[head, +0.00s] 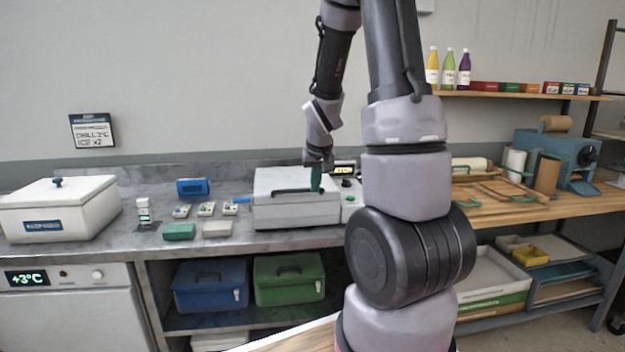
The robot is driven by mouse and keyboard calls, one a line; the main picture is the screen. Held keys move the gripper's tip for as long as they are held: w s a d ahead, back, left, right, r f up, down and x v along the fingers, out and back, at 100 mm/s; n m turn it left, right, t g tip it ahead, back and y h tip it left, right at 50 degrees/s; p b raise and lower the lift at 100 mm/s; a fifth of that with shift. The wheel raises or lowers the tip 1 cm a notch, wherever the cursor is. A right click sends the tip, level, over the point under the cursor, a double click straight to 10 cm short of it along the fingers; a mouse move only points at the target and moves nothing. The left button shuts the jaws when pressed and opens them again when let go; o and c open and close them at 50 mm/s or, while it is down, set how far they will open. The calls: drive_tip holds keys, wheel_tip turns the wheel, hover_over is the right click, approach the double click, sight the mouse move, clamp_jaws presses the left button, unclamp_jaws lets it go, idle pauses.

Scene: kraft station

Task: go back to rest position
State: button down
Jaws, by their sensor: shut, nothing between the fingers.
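My gripper (316,180) is at the centre of the head view, pointing down with its green fingertips at the white lidded box (290,212) on the metal counter. The fingers look closed, with nothing visible between them. They overlap the box's lid near its dark handle (300,191); I cannot tell whether they touch it. My arm rises above the counter and its large links cover the middle right of the view, hiding the counter's right end.
A white cooler (60,208) stands at the counter's left. Small devices (207,210), a green block (179,231) and a blue case (193,187) lie between. Blue (211,286) and green (289,279) boxes sit on the shelf below. A wooden bench (550,207) holds a teal machine (557,158).

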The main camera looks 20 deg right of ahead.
drive_tip(key=s+a+r+y, duration=0.1)
drive_tip(key=s+a+r, duration=0.3)
drive_tip(key=s+r, duration=0.3)
drive_tip(key=s+a+r+t+y, duration=0.1)
drive_tip(key=s+a+r, duration=0.3)
drive_tip(key=s+r, duration=0.3)
drive_tip(key=s+a+r+m+t+y, duration=0.1)
drive_tip(key=s+a+r, duration=0.3)
drive_tip(key=s+r, duration=0.3)
drive_tip(key=shift+a+r, duration=0.25)
drive_tip(key=shift+a, duration=0.05)
